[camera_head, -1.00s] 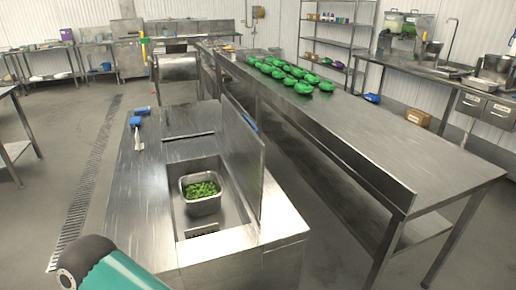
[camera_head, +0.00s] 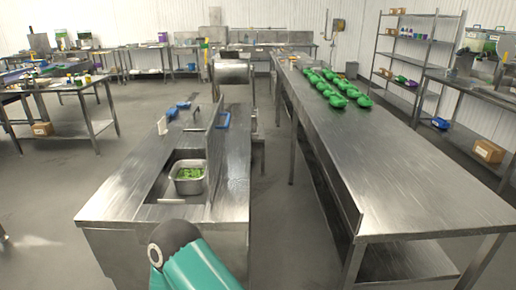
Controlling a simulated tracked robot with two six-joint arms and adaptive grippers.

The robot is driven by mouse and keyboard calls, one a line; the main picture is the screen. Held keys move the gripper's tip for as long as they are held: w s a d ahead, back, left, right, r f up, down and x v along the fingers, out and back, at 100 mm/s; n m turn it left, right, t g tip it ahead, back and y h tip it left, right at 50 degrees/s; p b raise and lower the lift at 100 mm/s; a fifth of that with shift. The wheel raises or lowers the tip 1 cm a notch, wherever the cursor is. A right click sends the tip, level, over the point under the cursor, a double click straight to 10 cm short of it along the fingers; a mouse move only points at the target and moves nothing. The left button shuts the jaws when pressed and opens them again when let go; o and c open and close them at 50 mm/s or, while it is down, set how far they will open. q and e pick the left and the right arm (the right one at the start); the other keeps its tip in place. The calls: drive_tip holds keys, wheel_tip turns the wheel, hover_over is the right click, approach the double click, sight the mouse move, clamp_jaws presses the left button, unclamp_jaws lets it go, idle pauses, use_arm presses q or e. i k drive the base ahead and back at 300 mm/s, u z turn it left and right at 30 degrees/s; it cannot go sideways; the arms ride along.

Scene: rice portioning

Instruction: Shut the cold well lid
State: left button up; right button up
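The cold well lid (camera_head: 214,150) is a flat steel panel standing upright along the right side of the cold well. The cold well (camera_head: 160,186) is an open rectangular recess in the steel counter. A steel pan (camera_head: 189,187) with green contents (camera_head: 189,174) sits inside it. A teal and dark part of my own arm shows at the bottom of the picture, in front of the counter. Neither of my grippers is in view.
The counter (camera_head: 120,190) holds blue items (camera_head: 178,108) near its far end and a blue object (camera_head: 223,121) beyond the lid. A long steel table (camera_head: 400,170) with green bundles (camera_head: 337,101) stands to the right, across a narrow floor gap. Open floor lies to the left.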

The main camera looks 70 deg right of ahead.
sight(214, 137)
drive_tip(key=z, duration=0.1)
drive_tip(key=k, duration=0.35)
drive_tip(key=z, duration=0.15)
drive_tip(key=i, duration=0.15)
drive_tip(key=z, duration=1.65)
drive_tip(key=i, duration=0.95)
drive_tip(key=u, duration=1.25)
drive_tip(key=k, duration=1)
drive_tip(key=u, duration=0.05)
